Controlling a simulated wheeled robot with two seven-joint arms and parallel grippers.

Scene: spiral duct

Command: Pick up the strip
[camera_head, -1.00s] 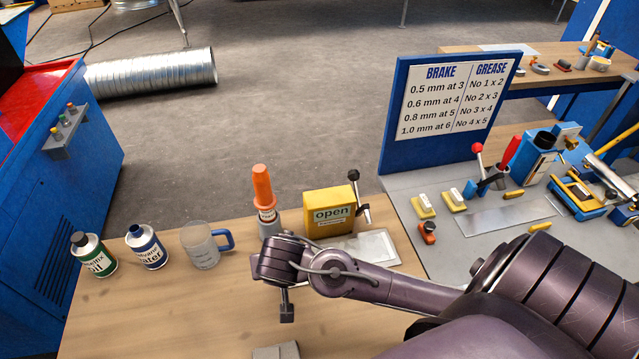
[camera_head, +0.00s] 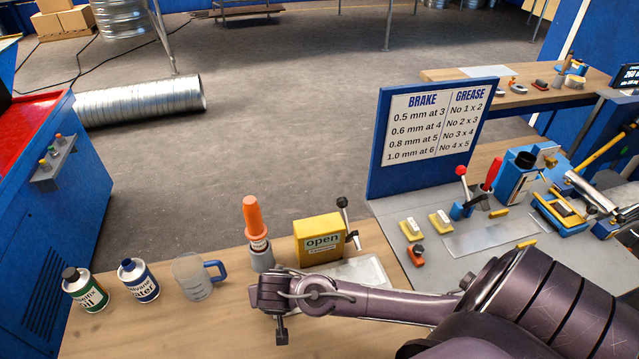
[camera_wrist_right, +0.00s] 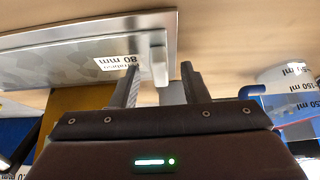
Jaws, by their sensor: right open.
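The strip appears to be the thin, speckled grey metal piece (camera_wrist_right: 75,68) with an "80 mm" label, lying in a shallow pale tray (camera_wrist_right: 35,48) in the right wrist view. In the head view, a pale flat sheet (camera_head: 362,270) lies in front of the yellow box, partly hidden by my right arm. My right gripper (camera_head: 282,335) points down over the wooden bench, left of that sheet. In the wrist view its fingers (camera_wrist_right: 159,78) are apart, with a small white block (camera_wrist_right: 158,66) showing between or beyond them. Contact cannot be told. My left gripper is out of view.
A mug (camera_head: 195,278) and two cans (camera_head: 138,280) stand left. A blue sign (camera_head: 428,135) and grey panel (camera_head: 450,215) are right. Bare bench lies around the gripper.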

